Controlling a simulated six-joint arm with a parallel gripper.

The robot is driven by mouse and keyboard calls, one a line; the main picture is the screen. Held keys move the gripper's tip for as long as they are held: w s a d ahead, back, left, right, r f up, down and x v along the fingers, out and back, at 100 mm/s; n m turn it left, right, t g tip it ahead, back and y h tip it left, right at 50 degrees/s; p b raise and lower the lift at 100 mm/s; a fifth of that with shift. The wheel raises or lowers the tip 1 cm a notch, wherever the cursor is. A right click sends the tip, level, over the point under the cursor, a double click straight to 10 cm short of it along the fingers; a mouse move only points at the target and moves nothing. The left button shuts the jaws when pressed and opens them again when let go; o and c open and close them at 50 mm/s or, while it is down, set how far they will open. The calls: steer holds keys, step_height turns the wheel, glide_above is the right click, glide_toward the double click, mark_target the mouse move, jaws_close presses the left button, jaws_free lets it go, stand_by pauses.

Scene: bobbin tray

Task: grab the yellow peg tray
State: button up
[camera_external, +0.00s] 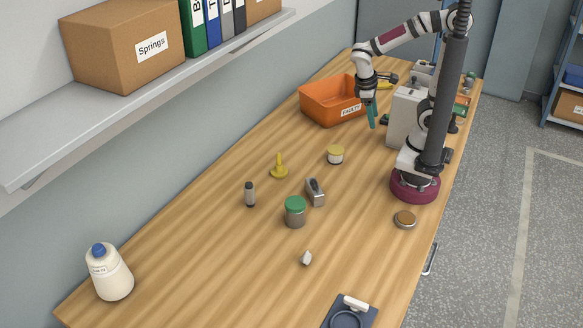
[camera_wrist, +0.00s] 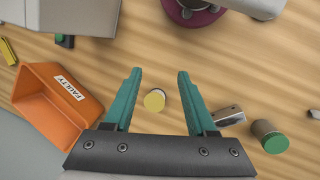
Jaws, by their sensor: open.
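A yellow object that looks like the peg tray shows as a small strip (camera_external: 384,85) behind the orange bin in the external view. In the wrist view it lies at the left edge (camera_wrist: 8,52), partly cut off by the frame; its pegs cannot be made out. My gripper (camera_wrist: 160,72) is open and empty, its teal fingers apart above the table. In the external view the gripper (camera_external: 371,115) hangs just right of the orange bin, nearer the camera than the yellow strip.
The orange "FAULTY" bin (camera_external: 318,101) stands beside my gripper; it also shows in the wrist view (camera_wrist: 47,120). A grey box-shaped machine (camera_external: 404,115) stands to the right. A yellow-lidded jar (camera_external: 335,155), yellow funnel-like piece (camera_external: 279,170) and green-lidded jar (camera_external: 295,213) stand nearer the camera.

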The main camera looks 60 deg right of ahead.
steer(key=w+a+f+n+t+h, duration=0.1)
steer(key=w+f+n+h, duration=0.1)
steer(key=w+n+h, duration=0.3)
steer(key=n+t, duration=1.2)
steer(key=n, duration=0.9)
glide_toward(279, 163)
steer(key=x, duration=0.4)
steer(key=r+x, duration=0.1)
steer(key=x, duration=0.8)
steer(key=shift+w+d+r, duration=0.15)
steer(key=shift+w+d, duration=0.1)
steer(key=shift+d, duration=0.2)
jaws_close()
